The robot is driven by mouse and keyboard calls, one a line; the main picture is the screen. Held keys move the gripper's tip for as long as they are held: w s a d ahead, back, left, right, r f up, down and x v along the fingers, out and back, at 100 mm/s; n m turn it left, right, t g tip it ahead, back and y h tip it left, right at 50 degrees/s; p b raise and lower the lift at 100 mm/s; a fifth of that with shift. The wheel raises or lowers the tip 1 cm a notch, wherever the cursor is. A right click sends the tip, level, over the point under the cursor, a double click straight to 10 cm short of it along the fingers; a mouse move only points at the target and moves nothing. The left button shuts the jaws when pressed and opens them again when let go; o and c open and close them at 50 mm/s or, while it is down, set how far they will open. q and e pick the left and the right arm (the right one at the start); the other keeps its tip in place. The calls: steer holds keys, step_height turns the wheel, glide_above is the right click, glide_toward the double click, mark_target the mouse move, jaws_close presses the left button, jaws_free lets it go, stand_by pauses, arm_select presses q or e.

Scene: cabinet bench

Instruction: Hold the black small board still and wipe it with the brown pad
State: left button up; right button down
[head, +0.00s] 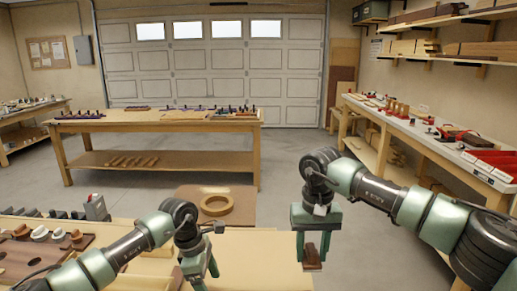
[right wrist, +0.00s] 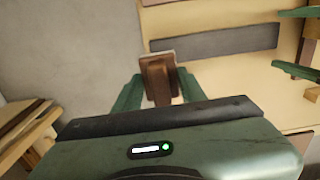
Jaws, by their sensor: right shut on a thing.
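My right gripper (head: 315,243) is shut on the brown pad (head: 312,258), which hangs below the fingers near the right edge of the bench. In the right wrist view the brown pad (right wrist: 158,82) sits between the two green fingertips. A long dark grey board (right wrist: 215,42), which looks like the black small board, lies on the light wood bench just beyond the pad there. I cannot make that board out in the head view. My left gripper (head: 203,272) is low in the head view, its fingers apart and their tips cut off by the frame.
The near bench top (head: 262,268) shows bare wood between my grippers. A tan ring (head: 215,205) lies on a brown panel behind. Brown boards and several knobs (head: 40,234) crowd the left side. A long workbench (head: 160,122) stands further back.

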arm_select(q)
steer(key=shift+r, duration=0.65)
arm_select(e)
steer(key=shift+r, duration=0.35)
steer(key=shift+f, duration=0.1)
arm_select(q)
steer(key=shift+a+r, duration=0.1)
steer(key=shift+r, duration=0.25)
arm_select(e)
steer(key=shift+f+b, duration=0.6)
steer(key=shift+f, duration=0.1)
arm_select(q)
steer(key=v, duration=1.1)
